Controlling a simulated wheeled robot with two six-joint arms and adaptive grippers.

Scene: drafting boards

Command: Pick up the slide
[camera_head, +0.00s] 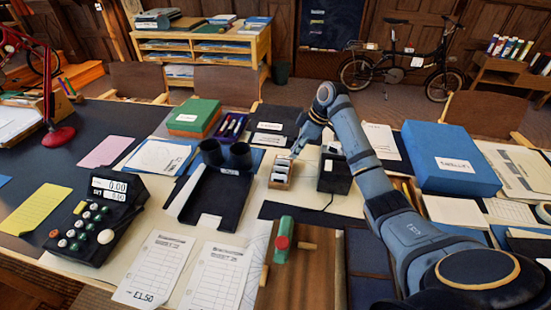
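A small wooden box (279,184) stands near the middle of the table. Several small pale upright pieces, which look like slides (282,169), sit in it; I cannot tell one slide apart from another. My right gripper (296,151) reaches in from the right and points down just above the back of the box. Its fingers are small and dark here, so I cannot tell whether they are open or shut, or whether they touch a slide. My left gripper is not in view.
A black block (334,176) stands just right of the box. A black viewer with two dark tubes (218,192) is on its left. A blue box (450,160) lies at right, and a green-and-red tool (282,241) is in front. A cash register (98,220) stands at left.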

